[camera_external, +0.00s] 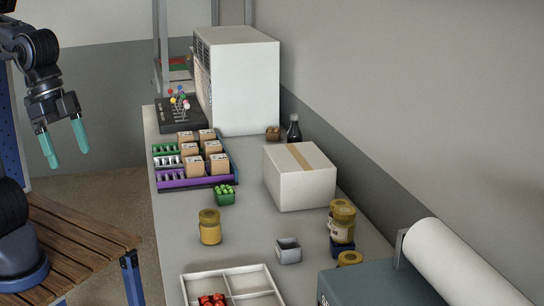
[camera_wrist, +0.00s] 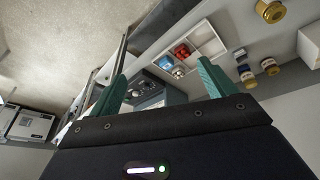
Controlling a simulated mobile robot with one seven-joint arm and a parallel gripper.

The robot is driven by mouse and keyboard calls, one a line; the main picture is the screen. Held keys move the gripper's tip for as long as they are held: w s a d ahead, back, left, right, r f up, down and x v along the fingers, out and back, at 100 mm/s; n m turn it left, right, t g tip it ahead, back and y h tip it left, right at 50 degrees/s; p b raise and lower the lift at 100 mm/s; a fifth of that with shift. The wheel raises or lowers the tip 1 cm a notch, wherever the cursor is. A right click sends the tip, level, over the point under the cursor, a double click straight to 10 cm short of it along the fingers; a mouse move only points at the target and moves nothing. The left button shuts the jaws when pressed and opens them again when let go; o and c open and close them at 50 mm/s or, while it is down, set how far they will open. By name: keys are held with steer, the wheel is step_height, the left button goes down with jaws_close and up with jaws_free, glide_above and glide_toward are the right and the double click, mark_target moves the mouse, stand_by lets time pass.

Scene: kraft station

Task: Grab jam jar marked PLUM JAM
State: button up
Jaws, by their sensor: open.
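Several jars with gold lids show, and no label is readable, so I cannot tell which is PLUM JAM. One jar (camera_external: 210,228) stands alone on the grey counter. In the wrist view jars appear at the upper right, including a larger one (camera_wrist: 270,12) and a smaller one (camera_wrist: 270,66). My gripper (camera_external: 66,153) is open and empty, high at left, well away from the jars.
A white divided tray (camera_external: 228,270) holds red items. A closed carton (camera_external: 298,178), a small grey bin (camera_external: 288,251) and a green basket (camera_external: 224,196) stand on the counter. A purple rack (camera_external: 185,180) holds small boxes. A slatted wooden table (camera_external: 85,245) is below my arm.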

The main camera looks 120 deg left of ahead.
steer(key=w+a+r+n+g, duration=0.1)
steer(key=w+a+n, duration=0.15)
steer(key=w, duration=0.45)
steer(key=w+a+r+n, duration=0.1)
steer(key=w+a, duration=0.3)
steer(key=w, duration=0.4)
steer(key=n+g, duration=0.3)
steer(key=n, duration=0.7)
glide_above(350, 257)
step_height(350, 257, down, 25)
steer(key=shift+d, duration=0.15)
steer(key=shift+f, duration=0.4)
step_height(350, 257, down, 10)
steer(key=shift+w+f, duration=0.1)
steer(key=shift+f, duration=0.05)
steer(key=c, duration=1.3)
